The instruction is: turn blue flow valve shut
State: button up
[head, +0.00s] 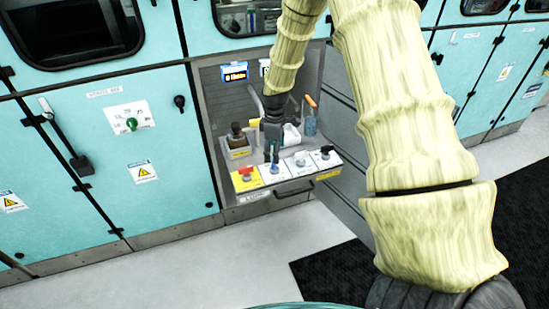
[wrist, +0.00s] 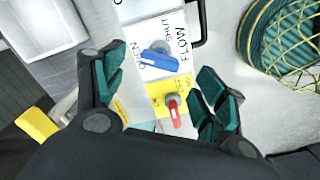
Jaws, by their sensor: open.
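The blue flow valve handle (wrist: 158,59) sits on a white plate marked FLOW, SHUT and OPEN in the wrist view. The handle lies roughly crosswise in the picture, with its left end near the word OPEN. In the head view the blue handle (head: 274,168) is on the front panel, just below my gripper. My gripper (wrist: 160,84) is open, with its green-padded fingers to the left and right of the valve area. Nothing is between the pads in its grasp; a gap shows between the fingers and the blue handle. My gripper also shows in the head view (head: 272,150).
A red valve handle (wrist: 174,110) on a yellow plate stands close beside the blue one. Other handles, including a black one (head: 326,152), continue along the panel. A brown bottle (head: 237,136) and an orange-handled tool (head: 311,102) stand behind. A green netted round thing (wrist: 285,40) is at right.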

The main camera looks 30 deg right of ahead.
aim_at(274, 165)
jog(key=shift+f+p, duration=0.3)
jog(key=shift+f, duration=2)
jog(key=c, duration=1)
